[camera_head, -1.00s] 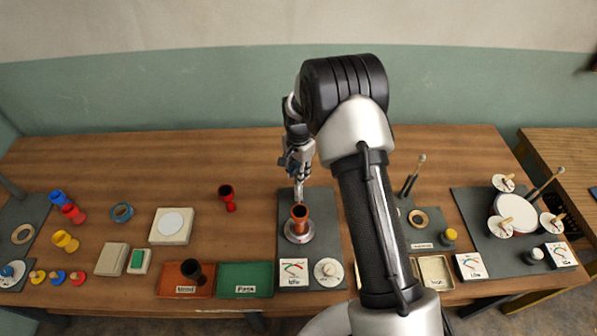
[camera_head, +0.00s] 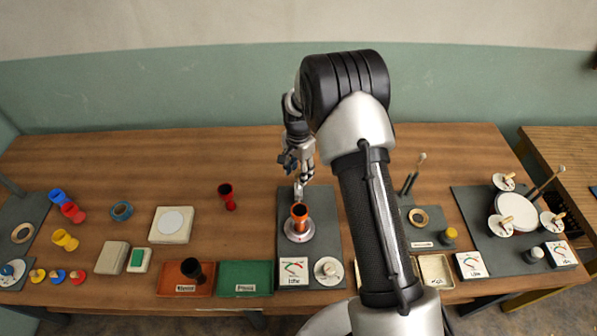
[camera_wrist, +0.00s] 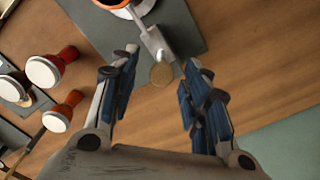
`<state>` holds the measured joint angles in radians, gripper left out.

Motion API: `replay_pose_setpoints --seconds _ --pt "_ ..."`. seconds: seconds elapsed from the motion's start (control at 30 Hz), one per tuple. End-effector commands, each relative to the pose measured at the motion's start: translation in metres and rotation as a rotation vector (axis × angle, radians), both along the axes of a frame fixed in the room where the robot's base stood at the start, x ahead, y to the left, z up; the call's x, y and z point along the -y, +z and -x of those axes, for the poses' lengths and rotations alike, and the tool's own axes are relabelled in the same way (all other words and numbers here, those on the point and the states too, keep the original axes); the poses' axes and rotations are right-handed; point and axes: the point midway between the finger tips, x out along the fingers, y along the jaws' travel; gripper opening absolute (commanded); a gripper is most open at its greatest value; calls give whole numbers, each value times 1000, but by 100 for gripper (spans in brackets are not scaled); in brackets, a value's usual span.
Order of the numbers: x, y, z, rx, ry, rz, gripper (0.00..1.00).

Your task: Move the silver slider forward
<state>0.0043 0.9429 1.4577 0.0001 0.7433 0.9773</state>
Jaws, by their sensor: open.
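The silver slider (camera_wrist: 156,43) is a short bar with a small upright knob, and a round tan piece (camera_wrist: 162,75) shows at its near end. It extends from the round base of an orange goblet drum (camera_head: 299,214) on a dark grey mat (camera_head: 326,222). In the head view the slider (camera_head: 298,191) is small, just behind the drum and below my gripper (camera_head: 301,178). In the wrist view my gripper (camera_wrist: 160,72) is open, with one blue-padded finger on each side of the slider's end. I cannot tell whether either finger touches it.
A gauge card (camera_head: 293,271) and a white dial (camera_head: 328,269) sit at the mat's front. Orange (camera_head: 171,288) and green (camera_head: 262,278) trays lie front left. The table behind the mat is clear.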

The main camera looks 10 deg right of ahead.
Motion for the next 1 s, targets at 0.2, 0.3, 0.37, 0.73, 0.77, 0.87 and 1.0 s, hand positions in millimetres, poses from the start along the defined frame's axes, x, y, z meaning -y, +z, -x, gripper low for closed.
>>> replay_pose_setpoints --seconds 0.2,0.3,0.37,0.73,0.77,0.87,1.0 --pt "0 41 -1 5 0 0 43" --pt "0 63 -1 5 0 0 43" --pt "0 75 -1 4 0 0 43" --pt "0 114 0 -2 0 0 43" --pt "0 115 0 -2 0 0 43" --pt "0 115 0 -2 0 0 43" --pt "0 115 0 -2 0 0 43"
